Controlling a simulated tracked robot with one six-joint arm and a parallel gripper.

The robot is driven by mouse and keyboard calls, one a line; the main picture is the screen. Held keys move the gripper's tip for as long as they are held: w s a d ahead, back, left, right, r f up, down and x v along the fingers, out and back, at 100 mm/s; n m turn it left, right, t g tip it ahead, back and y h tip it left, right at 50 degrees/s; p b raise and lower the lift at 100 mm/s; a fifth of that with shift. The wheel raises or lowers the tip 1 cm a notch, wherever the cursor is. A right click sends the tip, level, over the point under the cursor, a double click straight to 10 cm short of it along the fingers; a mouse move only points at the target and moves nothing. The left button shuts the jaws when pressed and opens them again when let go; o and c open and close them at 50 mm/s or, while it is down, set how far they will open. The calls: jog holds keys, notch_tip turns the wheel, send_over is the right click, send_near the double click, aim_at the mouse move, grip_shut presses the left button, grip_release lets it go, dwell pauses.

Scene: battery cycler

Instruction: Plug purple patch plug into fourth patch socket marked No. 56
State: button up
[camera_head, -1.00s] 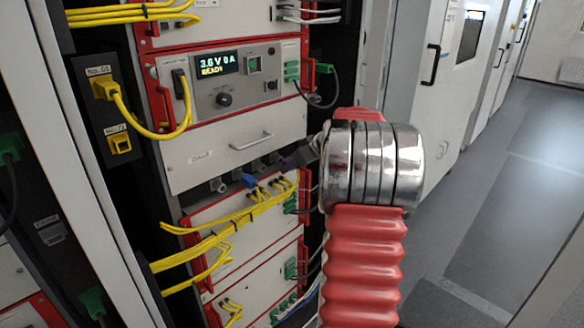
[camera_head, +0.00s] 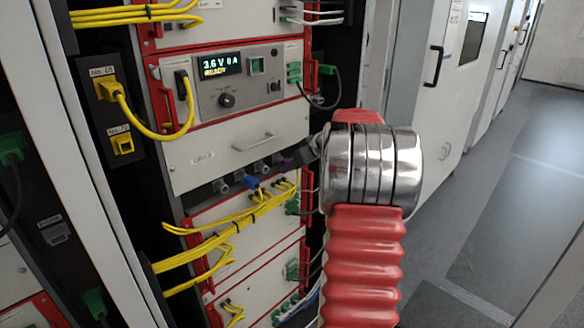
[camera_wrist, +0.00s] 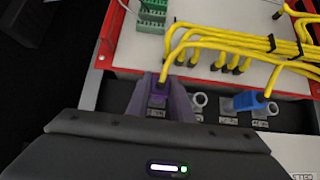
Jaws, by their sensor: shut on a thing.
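My gripper (camera_head: 309,153) is at the right end of a row of patch sockets under a blank white panel, shut on the purple patch plug (camera_head: 293,159). In the wrist view my gripper (camera_wrist: 160,98) has its fingers on both sides of the purple plug (camera_wrist: 163,88), with a yellow cable behind it. Small label plates sit below the row; I cannot read them. The blue plug also shows in the head view (camera_head: 251,182). My gripper hides how deep the purple plug sits.
Yellow cable bundles (camera_head: 225,232) run across the white panel below the row. A cycler unit (camera_head: 230,82) with a lit display stands above the blank panel (camera_head: 245,143). Two yellow sockets (camera_head: 122,143) are on a dark strip at the left. The aisle floor (camera_head: 490,210) at the right is clear.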

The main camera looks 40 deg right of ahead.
jog(key=shift+w, duration=0.1)
jog(key=o, duration=0.9)
jog(key=v, duration=1.3)
jog(key=shift+s+r, duration=0.2)
jog(key=shift+s, duration=0.1)
